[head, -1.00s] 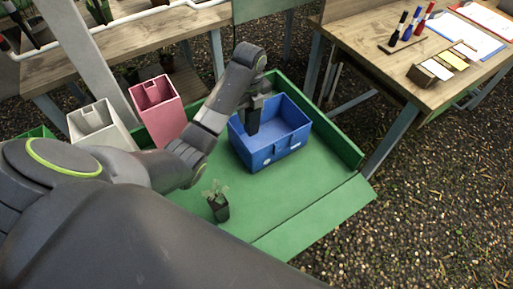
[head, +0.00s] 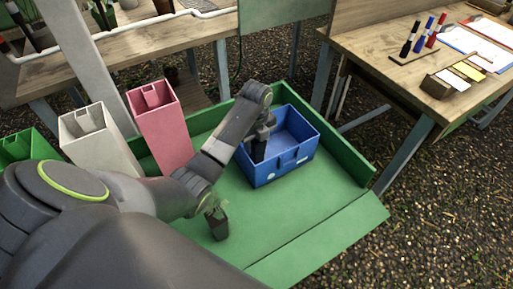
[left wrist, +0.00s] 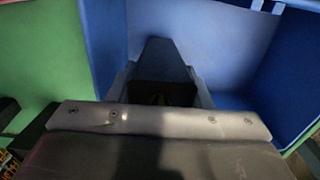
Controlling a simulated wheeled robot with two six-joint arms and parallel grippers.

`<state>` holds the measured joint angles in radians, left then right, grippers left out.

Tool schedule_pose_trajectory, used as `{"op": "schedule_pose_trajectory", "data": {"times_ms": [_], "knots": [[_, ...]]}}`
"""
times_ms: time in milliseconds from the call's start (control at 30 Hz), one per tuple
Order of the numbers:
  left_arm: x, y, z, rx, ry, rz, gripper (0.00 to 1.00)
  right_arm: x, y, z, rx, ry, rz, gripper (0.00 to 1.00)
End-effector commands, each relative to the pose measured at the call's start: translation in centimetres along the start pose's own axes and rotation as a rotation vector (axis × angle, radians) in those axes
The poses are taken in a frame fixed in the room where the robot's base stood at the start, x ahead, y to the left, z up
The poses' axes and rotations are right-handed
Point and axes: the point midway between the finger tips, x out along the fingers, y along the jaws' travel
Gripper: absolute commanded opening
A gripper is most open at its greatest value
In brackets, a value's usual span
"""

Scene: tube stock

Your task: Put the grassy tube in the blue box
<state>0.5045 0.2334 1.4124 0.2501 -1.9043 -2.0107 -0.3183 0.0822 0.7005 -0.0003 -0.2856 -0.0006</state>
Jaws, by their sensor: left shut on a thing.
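My left gripper (head: 259,146) is at the left part of the blue box (head: 290,170), with its fingers down inside the walls. It is shut on a dark tube (left wrist: 162,93), seen between the fingers in the left wrist view with a faint trace of green inside. What grows in it is too dark to make out, so I cannot tell if it is grassy. I cannot tell if the tube touches the box floor. The box wall (left wrist: 222,45) fills much of that view.
A leafy plant in a dark tube (head: 219,228) stands on the green tray (head: 320,220), near my left arm. Pink (head: 166,135), white (head: 100,145) and green (head: 22,148) boxes stand to the left. A wooden table (head: 400,75) with pens and cards is at the right.

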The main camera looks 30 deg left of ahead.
Motion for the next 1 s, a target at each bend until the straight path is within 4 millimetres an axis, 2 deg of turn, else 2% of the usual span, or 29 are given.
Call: {"op": "schedule_pose_trajectory", "data": {"times_ms": [33,100,467,500,533,867,1000], "knots": [[0.9,0.1,-0.1,0.000,0.002,0.002,0.18,0.2,0.0,0.0,0.000,0.000,0.000,0.36],[1.6,0.1,0.0,0.000,0.001,0.001,0.18,0.2,0.0,-0.1,0.000,0.000,0.000,0.36],[1.9,0.0,0.0,0.000,0.000,0.000,0.18,0.1,-0.1,-0.1,0.000,0.001,0.000,0.36],[1.9,0.0,0.0,0.000,0.000,0.000,0.50,0.1,-0.1,-0.1,0.000,0.001,0.000,0.36],[1.9,0.0,0.0,0.000,0.000,0.000,0.54,0.1,-0.1,-0.1,0.000,0.001,0.000,0.36],[1.6,0.0,0.0,0.001,-0.001,-0.001,0.54,0.2,-0.1,0.0,0.001,-0.001,-0.001,0.36],[-0.1,-0.1,0.1,0.001,-0.003,-0.003,0.54,-0.1,-0.1,0.0,0.001,0.000,-0.001,0.36]]}}
